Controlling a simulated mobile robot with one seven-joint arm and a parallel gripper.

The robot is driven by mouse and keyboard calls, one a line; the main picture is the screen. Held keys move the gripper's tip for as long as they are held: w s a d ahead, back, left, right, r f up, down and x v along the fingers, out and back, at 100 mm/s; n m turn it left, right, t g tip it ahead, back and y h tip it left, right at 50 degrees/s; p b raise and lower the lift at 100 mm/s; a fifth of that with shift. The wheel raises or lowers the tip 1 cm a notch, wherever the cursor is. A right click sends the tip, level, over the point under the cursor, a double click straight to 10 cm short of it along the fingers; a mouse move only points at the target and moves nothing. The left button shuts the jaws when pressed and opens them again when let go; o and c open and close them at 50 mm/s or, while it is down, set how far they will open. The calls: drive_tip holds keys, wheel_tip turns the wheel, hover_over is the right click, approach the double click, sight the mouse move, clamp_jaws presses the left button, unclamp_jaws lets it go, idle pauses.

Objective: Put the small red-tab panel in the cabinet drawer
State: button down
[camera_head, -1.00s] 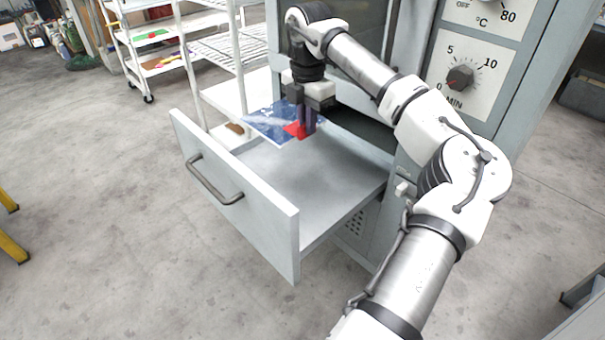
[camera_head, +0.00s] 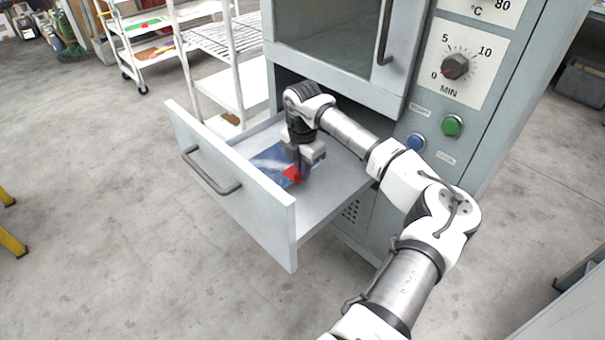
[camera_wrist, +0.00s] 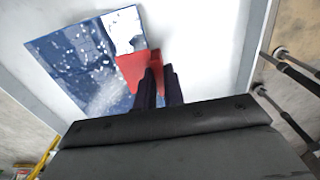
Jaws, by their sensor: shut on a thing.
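The small panel (camera_head: 270,160) is blue with pale speckles and has a red tab (camera_head: 292,174). It is inside the open cabinet drawer (camera_head: 330,196), low over the drawer floor; I cannot tell whether it touches the floor. My gripper (camera_head: 303,178) points down into the drawer, shut on the red tab. In the wrist view the panel (camera_wrist: 85,62) spreads to the upper left, and the dark fingers (camera_wrist: 160,78) meet its red tab (camera_wrist: 132,68). The fingers hide part of the tab.
The drawer front with its handle (camera_head: 212,172) stands to the left. The cabinet (camera_head: 345,50) rises behind, with a dial (camera_head: 455,66), a green button (camera_head: 452,125) and a blue button (camera_head: 415,142). A white shelf rack (camera_head: 215,70) stands behind the drawer. The front part of the drawer floor is clear.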

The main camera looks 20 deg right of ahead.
drive_tip(key=shift+f, duration=1.25)
drive_tip(key=shift+f, duration=0.2)
drive_tip(key=c, duration=1.5)
unclamp_jaws()
wheel_tip(320, 180, up, 12)
drive_tip(key=shift+r+b, duration=0.25)
drive_tip(key=shift+b, duration=0.15)
